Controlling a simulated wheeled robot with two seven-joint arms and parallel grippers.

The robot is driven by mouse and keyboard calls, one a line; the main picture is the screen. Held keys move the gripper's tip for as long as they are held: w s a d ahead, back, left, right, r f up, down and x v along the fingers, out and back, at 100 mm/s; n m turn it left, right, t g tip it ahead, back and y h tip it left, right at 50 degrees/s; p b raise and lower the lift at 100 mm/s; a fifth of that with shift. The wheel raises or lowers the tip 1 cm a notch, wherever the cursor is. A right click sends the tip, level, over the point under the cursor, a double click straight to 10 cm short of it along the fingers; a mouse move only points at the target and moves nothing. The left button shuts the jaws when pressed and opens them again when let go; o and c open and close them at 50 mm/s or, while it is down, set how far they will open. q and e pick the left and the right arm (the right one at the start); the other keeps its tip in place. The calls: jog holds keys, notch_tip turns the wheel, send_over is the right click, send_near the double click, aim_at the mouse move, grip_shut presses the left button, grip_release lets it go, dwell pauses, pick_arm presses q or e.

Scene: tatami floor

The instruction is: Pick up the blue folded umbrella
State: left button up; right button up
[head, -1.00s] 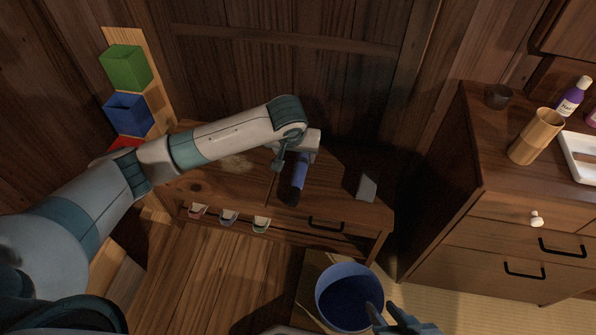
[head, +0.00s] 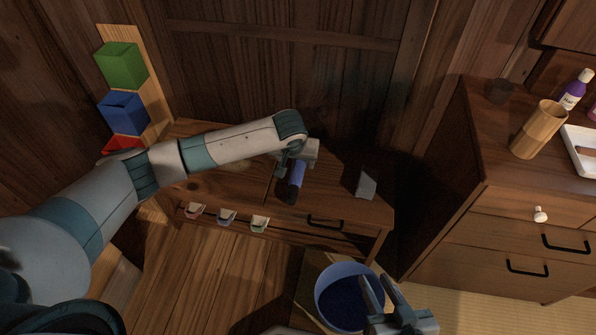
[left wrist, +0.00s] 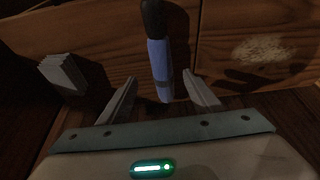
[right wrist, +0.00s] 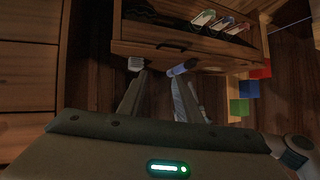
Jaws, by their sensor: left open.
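The blue folded umbrella (head: 297,173) lies on the low wooden cabinet, its dark end (head: 287,195) toward the front edge. My left gripper (head: 298,158) is over its far part and covers some of it. In the left wrist view the umbrella (left wrist: 158,62) runs between the two spread fingers, and I see no contact. My left gripper is open. My right gripper (head: 384,290) is low at the front, beside the blue bin, with its fingers apart and nothing between them. In the right wrist view a blue cylinder, apparently the umbrella (right wrist: 182,68), shows beyond the fingers.
A grey block (head: 366,184) stands on the low cabinet (head: 345,207), right of the umbrella. The blue bin (head: 335,272) is on the floor in front. A taller chest (head: 500,212) stands at the right. Coloured boxes (head: 122,112) are at the left. Several small items hang on the cabinet front.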

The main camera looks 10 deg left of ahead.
aim_at(298, 167)
pick_arm(q)
jog(key=shift+x, duration=1.1)
jog(key=shift+w+f+b, duration=0.25)
jog(key=shift+f+b, duration=0.05)
jog(key=shift+f, duration=0.2)
pick_arm(e)
jog(key=shift+w+a+r+t+y, duration=0.15)
jog(key=shift+w+r+t, duration=0.1)
jog(key=shift+r+t, duration=0.15)
jog(key=shift+w+a+r+t+y, duration=0.1)
jog(key=shift+w+a+r+t, duration=0.15)
jog(key=shift+r, duration=0.25)
jog(key=shift+w+a+r+t+y, duration=0.1)
jog(key=shift+w+r+t, duration=0.15)
jog(key=shift+r+t, duration=0.15)
pick_arm(q)
jog(key=shift+f, duration=0.1)
pick_arm(e)
jog(key=shift+r, duration=0.1)
